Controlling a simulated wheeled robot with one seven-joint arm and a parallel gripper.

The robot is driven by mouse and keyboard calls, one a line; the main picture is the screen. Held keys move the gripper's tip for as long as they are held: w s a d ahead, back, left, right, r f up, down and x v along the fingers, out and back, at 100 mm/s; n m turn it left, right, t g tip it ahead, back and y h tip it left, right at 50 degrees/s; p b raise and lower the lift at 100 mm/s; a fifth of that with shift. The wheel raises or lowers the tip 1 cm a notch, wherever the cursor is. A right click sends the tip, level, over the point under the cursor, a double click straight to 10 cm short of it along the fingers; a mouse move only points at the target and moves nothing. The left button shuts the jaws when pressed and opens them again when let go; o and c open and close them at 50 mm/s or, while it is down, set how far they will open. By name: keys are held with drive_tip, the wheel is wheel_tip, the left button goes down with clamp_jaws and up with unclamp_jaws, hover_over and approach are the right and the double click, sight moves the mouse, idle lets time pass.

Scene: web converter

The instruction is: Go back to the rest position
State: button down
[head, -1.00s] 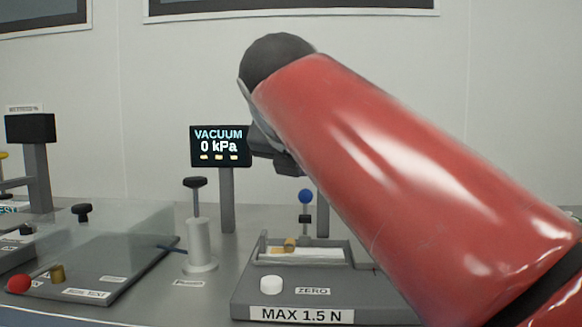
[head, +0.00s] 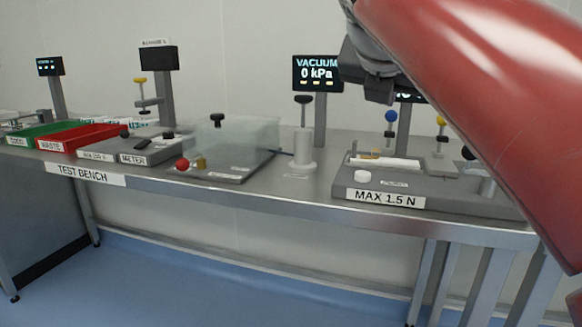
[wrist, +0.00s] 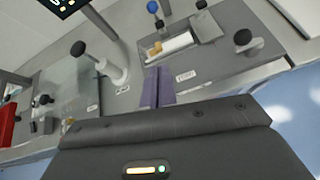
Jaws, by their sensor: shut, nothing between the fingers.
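My gripper shows in the wrist view (wrist: 158,86) as two purple-grey fingers held together with nothing between them. In the head view the dark gripper (head: 369,78) hangs at the end of my red arm, in front of the right edge of the VACUUM display (head: 317,74). It is above the bench and apart from the things standing on it. My red arm covers the upper right of the head view and hides part of the bench's right end.
The test bench (head: 285,199) holds a MAX 1.5 N fixture (head: 437,196), a white pump-like post (head: 302,150), a clear chamber (head: 245,137), a red WASTE tray (head: 82,137) and a green tray (head: 40,131). Blue floor (head: 180,280) in front is clear.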

drive_tip(key=s+f+m+g+y, duration=0.1)
drive_tip(key=s+f+m, duration=0.5)
drive_tip(key=f+m, duration=0.4)
drive_tip(key=s+f+m+g+y, duration=0.1)
drive_tip(key=s+f+m+g, duration=0.1)
drive_tip(key=s+f+m, duration=0.4)
drive_tip(key=s+d+f+m+g+y, duration=0.1)
drive_tip(key=s+f+m, duration=0.5)
drive_tip(key=f+m, duration=0.8)
wheel_tip(320, 180, down, 8)
drive_tip(key=shift+s+r+g+y, duration=0.15)
drive_tip(key=shift+s+g+y, duration=0.2)
drive_tip(key=shift+g+y, duration=0.25)
